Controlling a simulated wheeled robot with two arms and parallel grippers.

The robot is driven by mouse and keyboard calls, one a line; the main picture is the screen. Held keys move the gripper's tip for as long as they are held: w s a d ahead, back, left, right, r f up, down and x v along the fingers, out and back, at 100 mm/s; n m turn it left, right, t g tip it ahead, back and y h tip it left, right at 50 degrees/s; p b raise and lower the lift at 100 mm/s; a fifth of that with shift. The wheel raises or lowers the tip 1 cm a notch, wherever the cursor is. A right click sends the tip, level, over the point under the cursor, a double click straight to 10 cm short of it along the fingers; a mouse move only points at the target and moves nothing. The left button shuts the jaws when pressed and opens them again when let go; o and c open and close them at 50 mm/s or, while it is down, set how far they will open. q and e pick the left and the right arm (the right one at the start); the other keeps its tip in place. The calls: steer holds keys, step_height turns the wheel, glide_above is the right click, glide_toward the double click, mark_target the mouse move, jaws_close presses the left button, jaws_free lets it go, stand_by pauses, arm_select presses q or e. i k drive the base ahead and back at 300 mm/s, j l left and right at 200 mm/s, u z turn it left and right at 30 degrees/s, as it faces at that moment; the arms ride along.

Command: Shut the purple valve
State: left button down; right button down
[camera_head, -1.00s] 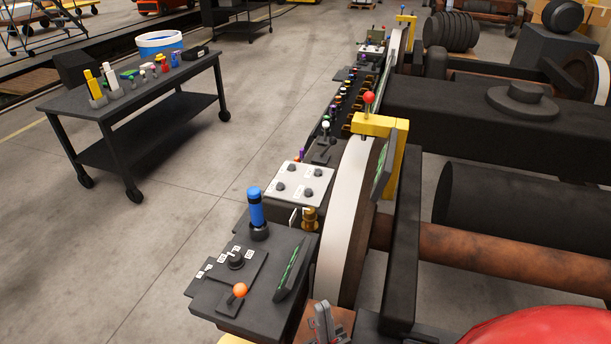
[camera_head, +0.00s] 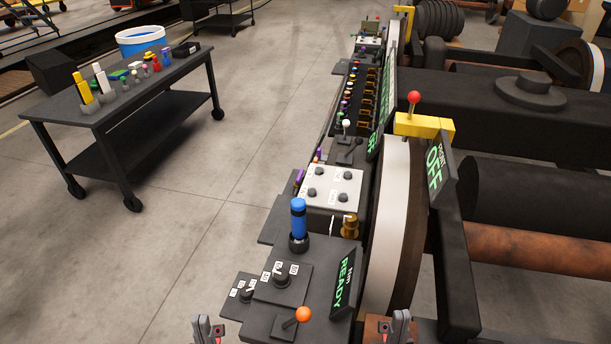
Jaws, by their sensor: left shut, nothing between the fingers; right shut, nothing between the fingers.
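Small purple parts (camera_head: 298,178) show at the left edge of the console, beside the grey button box. Another small purple part (camera_head: 318,156) shows just beyond. They are too small to tell which is the valve, or whether it is open or shut. My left gripper (camera_head: 207,328) is shut and empty at the bottom edge, left of the near console. My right gripper (camera_head: 399,324) is shut and empty at the bottom edge, right of the near console. Both are well short of the purple parts.
The near console carries a blue-handled lever (camera_head: 298,220), an orange-knobbed lever (camera_head: 303,314), a dark knob (camera_head: 282,277) and a READY display (camera_head: 344,282). A large wheel (camera_head: 395,220) stands right of it. A dark cart (camera_head: 125,103) stands left; the floor between is clear.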

mark_target(298, 182)
steer(key=j, duration=0.25)
steer(key=i+j, duration=0.15)
steer(key=j, duration=0.2)
steer(key=i+j+z, duration=0.1)
steer(key=j, duration=0.25)
steer(key=i+j, duration=0.1)
steer(key=j, duration=0.3)
steer(key=i+j, duration=0.15)
steer(key=j, duration=0.2)
steer(key=i+j+z, duration=0.1)
steer(key=j, duration=0.3)
steer(key=i+j, duration=0.1)
steer(key=j, duration=0.25)
steer(key=i+j+z, duration=0.1)
steer(key=i+j, duration=0.55)
steer(key=j, duration=0.2)
steer(key=i+j+z, duration=0.15)
steer(key=i+j, duration=0.15)
steer(key=j, duration=0.15)
steer(key=i+l+z, duration=0.1)
steer(key=i, duration=0.55)
steer(key=i+l+z, duration=0.1)
steer(key=i, duration=0.55)
steer(key=i+l, duration=0.3)
steer(key=l, duration=0.2)
